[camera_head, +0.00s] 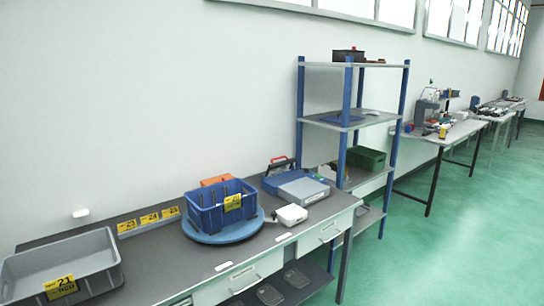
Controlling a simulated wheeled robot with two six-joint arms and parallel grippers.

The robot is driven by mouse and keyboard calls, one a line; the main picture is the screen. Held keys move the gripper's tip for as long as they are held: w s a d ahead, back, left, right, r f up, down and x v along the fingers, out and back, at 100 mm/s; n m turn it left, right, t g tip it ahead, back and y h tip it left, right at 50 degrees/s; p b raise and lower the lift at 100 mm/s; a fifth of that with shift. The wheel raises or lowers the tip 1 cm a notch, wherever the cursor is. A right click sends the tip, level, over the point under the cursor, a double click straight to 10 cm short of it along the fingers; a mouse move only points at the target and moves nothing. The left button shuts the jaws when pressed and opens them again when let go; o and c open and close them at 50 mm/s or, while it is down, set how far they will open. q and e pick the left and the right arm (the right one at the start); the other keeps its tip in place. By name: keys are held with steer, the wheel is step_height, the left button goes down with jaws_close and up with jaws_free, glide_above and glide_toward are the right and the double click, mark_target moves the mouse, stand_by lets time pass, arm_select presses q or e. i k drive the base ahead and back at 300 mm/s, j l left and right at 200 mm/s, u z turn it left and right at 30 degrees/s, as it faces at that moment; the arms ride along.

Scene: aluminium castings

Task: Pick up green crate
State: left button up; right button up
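The green crate (366,158) sits on a lower shelf of the blue-posted shelf rack (346,126), right of the workbench. It looks upright, and a blue post stands just left of it. A pale object lies beside it on the same shelf, partly hidden by the post. Neither of my grippers shows in the head view.
A grey workbench (190,268) runs along the wall, with a grey crate (98,243), a blue crate (205,215) on a round blue turntable (225,236), and a blue-grey case (303,190). More tables (465,128) stand farther right. The green floor (440,240) at right is clear.

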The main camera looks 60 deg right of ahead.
mark_target(371, 160)
steer(key=z, duration=2.85)
steer(key=i+z, duration=0.3)
steer(key=i, duration=0.65)
steer(key=i+l, duration=0.1)
steer(key=i, duration=2.55)
steer(key=i+l, duration=0.15)
steer(key=i, duration=1.2)
steer(key=i+u, duration=0.25)
steer(key=i, duration=0.15)
steer(key=i+l+u, duration=0.25)
steer(key=i, duration=0.15)
steer(key=i+l+u, duration=0.25)
steer(key=j+z, duration=0.1)
steer(key=k+j, duration=0.05)
